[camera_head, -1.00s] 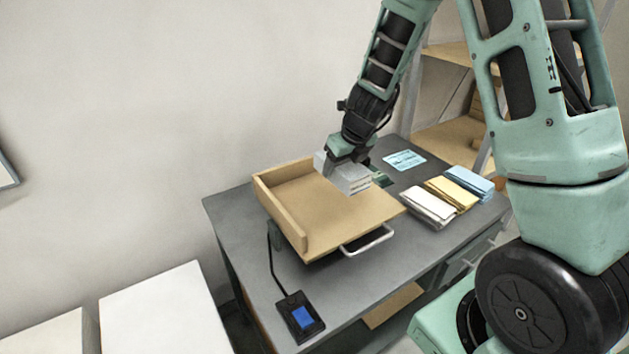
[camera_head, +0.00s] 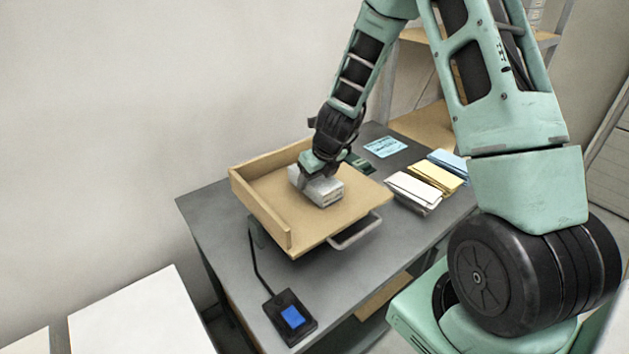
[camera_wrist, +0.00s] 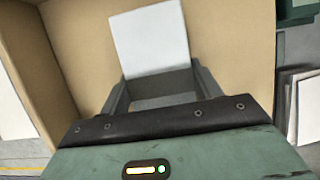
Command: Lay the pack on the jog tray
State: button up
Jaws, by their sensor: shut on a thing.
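The jog tray (camera_head: 270,205) is a tan wooden tray with raised walls on its left and back sides and a metal handle at its front. It stands on the grey table. The pack (camera_head: 322,190) is a pale grey-white block over the tray floor. I cannot tell whether its underside touches the floor. My gripper (camera_head: 308,176) is shut on the pack from above. In the wrist view, the pack's white face (camera_wrist: 150,40) shows beyond the fingers (camera_wrist: 160,88), with the tray floor (camera_wrist: 235,50) around it.
White, yellow and blue packs (camera_head: 435,175) lie right of the tray. A light blue card (camera_head: 385,147) lies behind them. White surfaces (camera_head: 140,315) stand at lower left.

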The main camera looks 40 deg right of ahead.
jog(key=shift+f, duration=0.15)
jog(key=o, duration=1.4)
